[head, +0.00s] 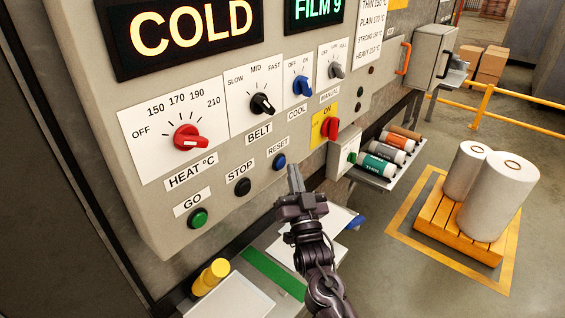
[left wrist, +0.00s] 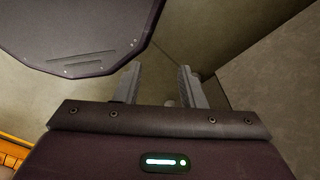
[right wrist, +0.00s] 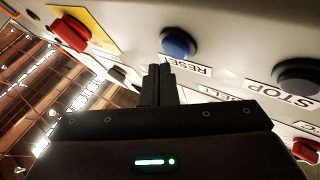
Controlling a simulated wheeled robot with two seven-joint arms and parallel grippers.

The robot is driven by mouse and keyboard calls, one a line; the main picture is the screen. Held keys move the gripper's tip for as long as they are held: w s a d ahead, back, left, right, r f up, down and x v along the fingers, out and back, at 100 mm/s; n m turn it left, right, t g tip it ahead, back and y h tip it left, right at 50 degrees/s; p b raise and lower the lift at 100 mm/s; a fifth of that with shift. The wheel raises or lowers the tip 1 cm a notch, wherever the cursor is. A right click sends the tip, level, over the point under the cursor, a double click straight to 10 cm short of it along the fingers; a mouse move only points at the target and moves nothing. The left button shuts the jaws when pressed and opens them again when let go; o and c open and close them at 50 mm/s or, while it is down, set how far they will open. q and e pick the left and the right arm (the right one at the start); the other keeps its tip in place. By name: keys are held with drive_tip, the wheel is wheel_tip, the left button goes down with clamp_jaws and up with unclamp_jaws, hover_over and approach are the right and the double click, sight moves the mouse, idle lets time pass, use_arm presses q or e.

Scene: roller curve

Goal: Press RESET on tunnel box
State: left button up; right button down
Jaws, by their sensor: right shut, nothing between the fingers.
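The tunnel box (head: 140,215) is a beige panel with knobs and labelled buttons. The blue RESET button (head: 279,161) sits under its RESET label, right of the black STOP button (head: 242,187) and green GO button (head: 198,218). My right gripper (head: 293,172) is shut and empty, its fingertips just right of and below the blue button in the head view. In the right wrist view the blue button (right wrist: 178,42) lies just beyond the shut fingertips; contact cannot be told. My left gripper (left wrist: 158,85) shows only in its wrist view, open and empty, pointing toward the floor.
A red ON switch on a yellow plate (head: 319,131) and a blue COOL knob (head: 302,86) are near the right gripper. The display reads COLD. A shelf of rolls (head: 383,158) stands to the right. A pallet (head: 437,228) holds white rolls on the floor.

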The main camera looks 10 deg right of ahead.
drive_tip(key=s+d+p, duration=0.1)
drive_tip(key=s, duration=0.1)
drive_tip(key=s+d+p, duration=0.1)
drive_tip(key=s+d, duration=0.1)
idle(0.5)
idle(0.5)
